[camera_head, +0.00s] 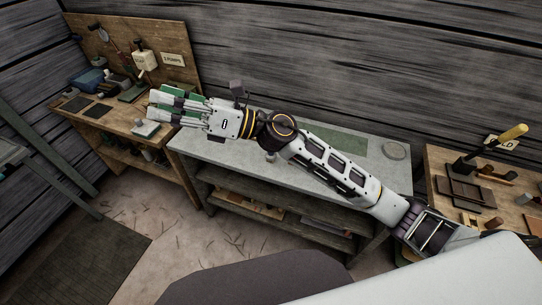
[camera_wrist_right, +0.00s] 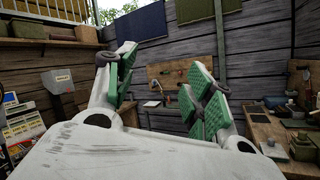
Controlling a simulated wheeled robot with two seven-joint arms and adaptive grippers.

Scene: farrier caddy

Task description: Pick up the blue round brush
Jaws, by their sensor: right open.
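I cannot make out a blue round brush for certain in either view. A blue item (camera_head: 88,78) lies among tools at the back of the left wooden bench (camera_head: 112,122); its exact shape is too small to tell. My right gripper (camera_head: 166,106) reaches across the grey table toward that bench, its green-padded fingers apart and nothing seen between them. In the right wrist view the gripper (camera_wrist_right: 160,78) also shows open, with its fingers spread to either side. My left gripper is in neither view.
A right wooden bench (camera_head: 440,185) holds several tools and a yellow-handled one (camera_head: 508,136). A pegboard (camera_head: 130,50) with hanging tools backs the left bench.

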